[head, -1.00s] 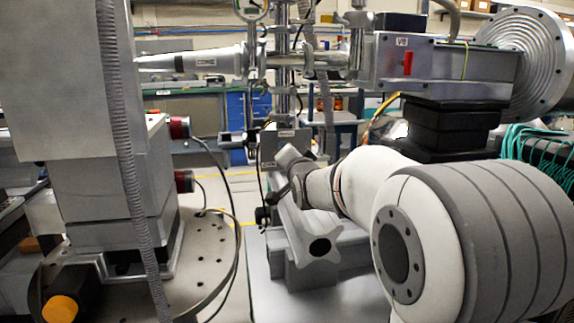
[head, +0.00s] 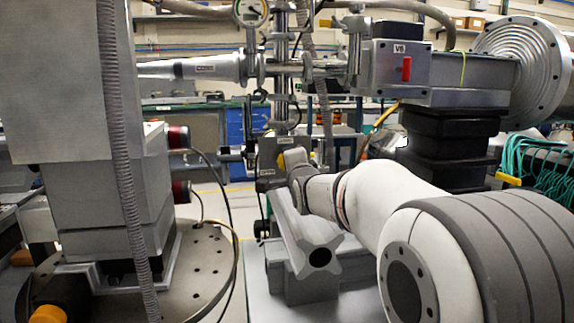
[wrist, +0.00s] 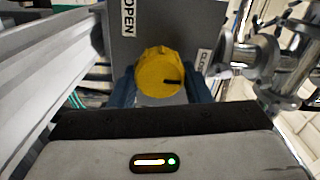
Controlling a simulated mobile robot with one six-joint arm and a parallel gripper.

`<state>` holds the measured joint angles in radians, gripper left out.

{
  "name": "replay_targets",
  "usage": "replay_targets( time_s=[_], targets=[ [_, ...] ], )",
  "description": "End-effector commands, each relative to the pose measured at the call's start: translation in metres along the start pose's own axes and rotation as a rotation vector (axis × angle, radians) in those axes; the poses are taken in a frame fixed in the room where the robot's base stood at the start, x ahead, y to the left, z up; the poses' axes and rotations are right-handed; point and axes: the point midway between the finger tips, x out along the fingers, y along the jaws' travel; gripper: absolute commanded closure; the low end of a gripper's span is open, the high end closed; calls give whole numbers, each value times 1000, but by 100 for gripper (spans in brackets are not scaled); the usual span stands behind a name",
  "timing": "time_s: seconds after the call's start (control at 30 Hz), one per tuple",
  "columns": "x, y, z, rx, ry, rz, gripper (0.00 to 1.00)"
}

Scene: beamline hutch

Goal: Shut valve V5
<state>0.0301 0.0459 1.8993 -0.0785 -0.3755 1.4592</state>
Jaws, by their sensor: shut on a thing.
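A yellow round knob (wrist: 158,72) sits on a grey valve box (wrist: 180,22) in the wrist view. My gripper (wrist: 160,88) has its two dark fingers on either side of the knob and is shut on it. The knob's dark mark points right, towards the side of the partly hidden CLOSED label (wrist: 205,58). The OPEN label (wrist: 128,18) is at upper left. In the head view a little of the yellow knob (head: 293,157) shows at my gripper (head: 299,172), beside the grey box (head: 270,160). I cannot read a V5 label.
A grey box marked V6 (head: 398,62) with a red handle stands above right of my arm. A ribbed hose (head: 125,150) and a thin black cable hang at left. A grey rail (head: 310,255) lies below my arm. Metal pipe fittings (wrist: 265,65) are close right of the knob.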

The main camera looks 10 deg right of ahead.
Motion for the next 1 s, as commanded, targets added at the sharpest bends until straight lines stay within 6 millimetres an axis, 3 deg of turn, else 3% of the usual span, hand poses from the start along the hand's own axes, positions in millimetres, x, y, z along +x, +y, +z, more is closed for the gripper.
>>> replay_targets(
  time_s=[0.37, 0.4, 0.63, 1.0],
  targets=[
    [0, 4, 2, 3, -4, 8, 79],
    [0, 4, 2, 3, -4, 8, 56],
    [0, 2, 2, 3, -3, 4, 37],
    [-8, -1, 0, 3, -1, 0, 35]
  ],
)
